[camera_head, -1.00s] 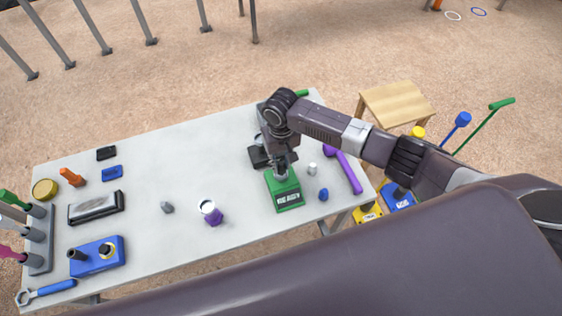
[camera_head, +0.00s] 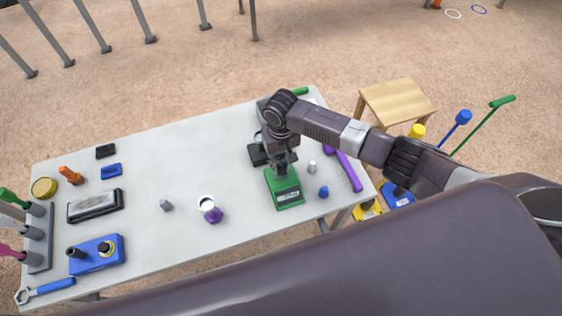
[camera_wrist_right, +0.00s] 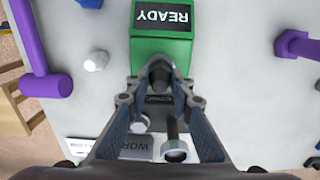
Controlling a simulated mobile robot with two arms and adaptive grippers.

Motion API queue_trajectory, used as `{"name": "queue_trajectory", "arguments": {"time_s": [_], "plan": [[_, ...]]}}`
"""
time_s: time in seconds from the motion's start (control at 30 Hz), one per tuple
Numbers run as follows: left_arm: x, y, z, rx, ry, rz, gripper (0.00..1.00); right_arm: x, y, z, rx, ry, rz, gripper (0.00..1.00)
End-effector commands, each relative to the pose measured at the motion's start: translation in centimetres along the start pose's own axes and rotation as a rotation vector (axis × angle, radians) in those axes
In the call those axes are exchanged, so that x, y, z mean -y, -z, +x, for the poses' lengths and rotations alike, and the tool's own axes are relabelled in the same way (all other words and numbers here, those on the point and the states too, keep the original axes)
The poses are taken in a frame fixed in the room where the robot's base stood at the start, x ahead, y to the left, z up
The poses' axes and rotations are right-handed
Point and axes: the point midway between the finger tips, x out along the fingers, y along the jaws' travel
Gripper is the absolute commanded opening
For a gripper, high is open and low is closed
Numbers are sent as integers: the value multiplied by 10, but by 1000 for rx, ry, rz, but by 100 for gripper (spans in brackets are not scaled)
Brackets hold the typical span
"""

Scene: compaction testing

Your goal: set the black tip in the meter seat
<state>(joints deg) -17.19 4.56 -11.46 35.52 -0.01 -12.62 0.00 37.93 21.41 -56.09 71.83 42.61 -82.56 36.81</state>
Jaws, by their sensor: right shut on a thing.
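The green meter (camera_head: 290,204) stands at the right part of the table. Its front panel reads READY in the right wrist view (camera_wrist_right: 160,46). My right gripper (camera_head: 282,171) is directly over the meter's top, pointing down. In the right wrist view, its fingertips (camera_wrist_right: 158,76) close around a dark, rounded piece, the black tip (camera_wrist_right: 159,70), at the meter's near edge. The fingers hide the seat, so I cannot tell whether the tip touches it or sits in it. My left gripper is not in view.
A pale tip (camera_head: 312,167), a blue tip (camera_head: 323,194) and a purple hammer (camera_head: 349,172) lie right of the meter. A black block (camera_head: 257,155) stands close behind. The table's middle (camera_head: 180,160) is mostly clear.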

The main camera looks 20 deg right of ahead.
Motion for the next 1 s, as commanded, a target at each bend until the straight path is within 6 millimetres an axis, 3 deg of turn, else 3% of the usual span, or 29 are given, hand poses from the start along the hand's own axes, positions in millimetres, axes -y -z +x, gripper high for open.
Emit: {"name": "queue_trajectory", "arguments": {"time_s": [0.6, 0.63, 0.8, 1.0], "plan": [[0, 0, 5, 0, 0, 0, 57, 0, 0, 14, 1, 0, -1, 0], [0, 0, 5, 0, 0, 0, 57, 0, 0, 14, 0, -1, -1, 22], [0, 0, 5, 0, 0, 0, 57, 0, 0, 14, 0, 0, -1, 41], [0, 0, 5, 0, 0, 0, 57, 0, 0, 14, 0, 0, 0, 41]]}}
